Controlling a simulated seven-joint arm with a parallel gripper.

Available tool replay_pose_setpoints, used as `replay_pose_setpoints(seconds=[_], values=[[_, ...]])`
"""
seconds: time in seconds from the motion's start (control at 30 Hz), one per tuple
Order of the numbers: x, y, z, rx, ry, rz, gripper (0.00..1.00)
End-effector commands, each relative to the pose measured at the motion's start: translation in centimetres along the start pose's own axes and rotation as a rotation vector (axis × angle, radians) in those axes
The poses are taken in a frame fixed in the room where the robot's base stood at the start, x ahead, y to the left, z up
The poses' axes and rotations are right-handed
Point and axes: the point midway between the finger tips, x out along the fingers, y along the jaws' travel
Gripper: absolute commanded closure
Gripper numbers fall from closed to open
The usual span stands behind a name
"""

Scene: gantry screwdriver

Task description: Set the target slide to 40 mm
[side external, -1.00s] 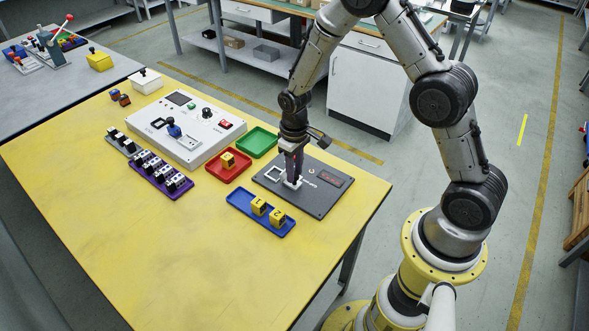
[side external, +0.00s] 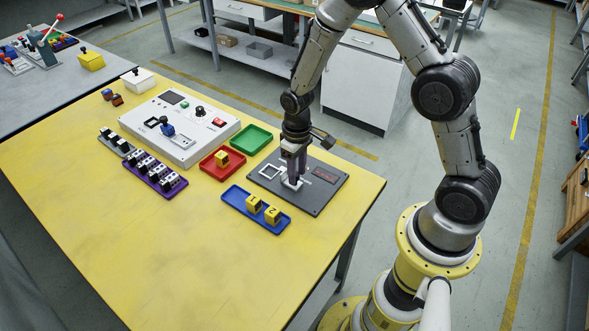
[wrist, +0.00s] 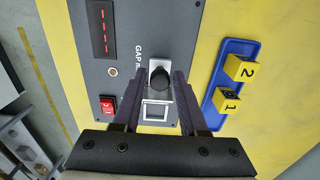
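A dark grey panel (side external: 325,196) lies flat at the table's near right corner, marked "GAP m…" in the wrist view. On it is a slide with a white block and a round black knob (wrist: 160,77); a square white-framed window (wrist: 156,111) sits beside the knob. The panel's display (wrist: 102,28) shows red marks that I cannot read as a number. My gripper (side external: 292,181) is low over the panel. In the wrist view its two dark fingers (wrist: 156,80) stand apart, one on each side of the knob, with gaps visible. I cannot tell the slide's setting.
A blue tray (side external: 236,207) with two yellow numbered blocks stands close beside the panel. Red (side external: 207,171) and green (side external: 250,139) trays lie behind it. A white control box (side external: 185,148) and a purple rack (side external: 154,178) stand farther left. The table's front left is clear.

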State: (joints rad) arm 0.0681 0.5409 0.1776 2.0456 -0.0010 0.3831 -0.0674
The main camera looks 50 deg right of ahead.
Motion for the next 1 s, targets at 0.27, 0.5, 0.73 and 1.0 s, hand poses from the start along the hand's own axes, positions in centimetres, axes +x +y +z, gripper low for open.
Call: replay_pose_setpoints(seconds=[0.27, 0.5, 0.73, 1.0], values=[[0.1, 0.0, -0.1, 0.000, 0.004, 0.000, 0.38], [-0.7, 0.0, -0.3, 0.000, 0.007, 0.000, 0.38], [-4.9, 0.0, -0.3, 0.000, 0.013, 0.001, 0.38], [-10.5, 0.0, -0.2, 0.000, 0.010, 0.000, 0.38]])
